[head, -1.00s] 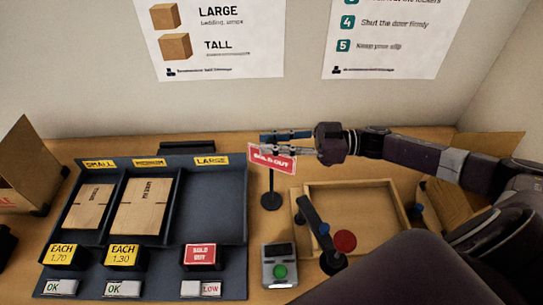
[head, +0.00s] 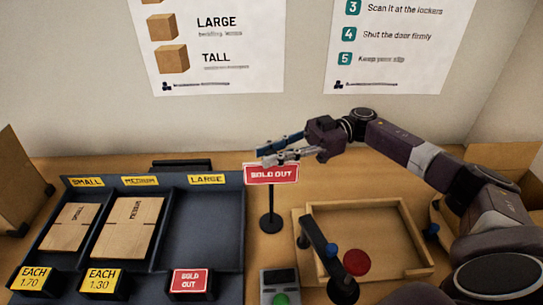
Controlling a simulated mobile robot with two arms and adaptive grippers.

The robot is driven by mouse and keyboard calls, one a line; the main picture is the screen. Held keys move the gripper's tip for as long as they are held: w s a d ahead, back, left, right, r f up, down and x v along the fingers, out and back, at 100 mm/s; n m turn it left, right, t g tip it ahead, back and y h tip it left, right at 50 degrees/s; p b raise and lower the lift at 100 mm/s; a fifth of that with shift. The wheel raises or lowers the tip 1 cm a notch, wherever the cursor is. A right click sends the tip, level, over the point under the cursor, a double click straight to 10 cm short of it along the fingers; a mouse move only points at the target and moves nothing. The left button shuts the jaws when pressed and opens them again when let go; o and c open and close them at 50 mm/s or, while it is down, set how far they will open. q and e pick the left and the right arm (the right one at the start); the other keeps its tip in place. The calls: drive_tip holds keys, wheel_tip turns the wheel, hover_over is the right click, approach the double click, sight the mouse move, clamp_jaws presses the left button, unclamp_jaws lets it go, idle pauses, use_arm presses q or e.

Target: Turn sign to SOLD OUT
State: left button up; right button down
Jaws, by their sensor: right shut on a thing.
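The red sign (head: 271,174) stands on a thin black post with a round base, just right of the divided tray. It faces me and reads SOLD OUT, almost level. My right gripper (head: 278,151) is at the sign's top edge, coming from the right, and is shut on the sign. Its fingers cover part of the upper edge, so the exact contact is hidden. My left gripper is out of view.
The dark tray (head: 243,230) has SMALL and MEDIUM slots holding flat cartons and an empty LARGE slot with a red SOLD OUT block (head: 191,282). A card terminal (head: 279,283) and wooden tray (head: 425,268) stand nearby. Posters hang on the wall behind.

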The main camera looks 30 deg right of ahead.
drive_tip(key=c, duration=1.8)
unclamp_jaws()
drive_tip(key=shift+o, duration=0.2)
drive_tip(key=d, duration=1.2)
drive_tip(key=shift+s, duration=0.25)
